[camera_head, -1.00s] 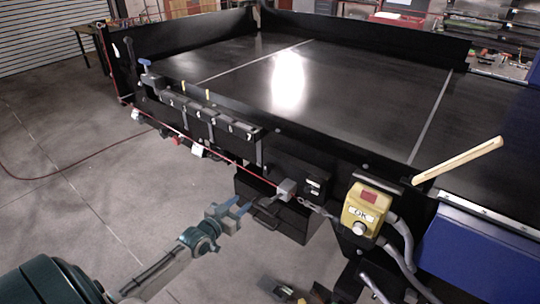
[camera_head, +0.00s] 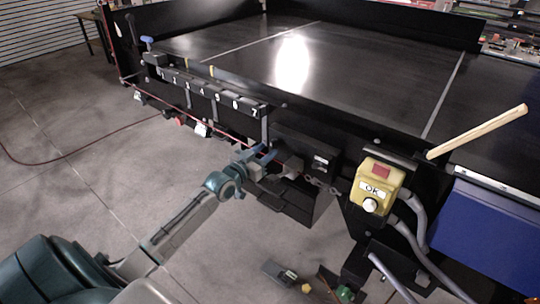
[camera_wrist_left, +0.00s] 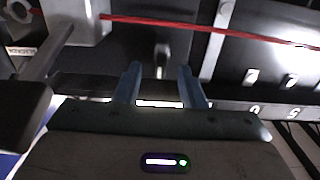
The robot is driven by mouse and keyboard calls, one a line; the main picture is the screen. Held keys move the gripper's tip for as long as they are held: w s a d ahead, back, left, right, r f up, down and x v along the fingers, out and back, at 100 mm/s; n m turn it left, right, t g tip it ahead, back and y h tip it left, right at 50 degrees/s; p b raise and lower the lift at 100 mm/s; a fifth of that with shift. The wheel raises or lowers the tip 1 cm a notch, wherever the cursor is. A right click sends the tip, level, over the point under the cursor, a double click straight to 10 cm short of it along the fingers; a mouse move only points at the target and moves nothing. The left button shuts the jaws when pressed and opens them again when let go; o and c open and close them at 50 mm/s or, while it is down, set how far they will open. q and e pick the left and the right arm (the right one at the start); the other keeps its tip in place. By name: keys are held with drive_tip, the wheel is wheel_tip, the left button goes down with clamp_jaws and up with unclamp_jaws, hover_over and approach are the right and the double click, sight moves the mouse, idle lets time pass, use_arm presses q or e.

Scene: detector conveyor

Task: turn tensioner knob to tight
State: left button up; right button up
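My left gripper (camera_head: 266,152) reaches from the lower left to the black side of the conveyor, near a grey block (camera_head: 292,166) where the red cord ends. In the left wrist view the two blue fingers of the left gripper (camera_wrist_left: 158,74) stand apart with nothing gripped. A small blurred grey post (camera_wrist_left: 162,60) shows beyond the gap; I cannot tell whether it is the tensioner knob. The grey block (camera_wrist_left: 75,18) and red cord (camera_wrist_left: 175,24) are at the top there. A blue-topped handle (camera_head: 147,39) stands at the conveyor's far left corner. My right gripper is not in view.
A yellow OK box (camera_head: 379,174) with a white knob (camera_head: 370,205) and grey hoses is right of the gripper. A row of numbered black boxes (camera_head: 215,92) lines the conveyor side. A chain (camera_head: 322,188) hangs nearby. Open floor (camera_head: 90,180) lies left.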

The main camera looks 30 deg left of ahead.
sight(271, 147)
use_arm(q)
drive_tip(key=shift+w+d, duration=0.1)
drive_tip(key=shift+w, duration=1.4)
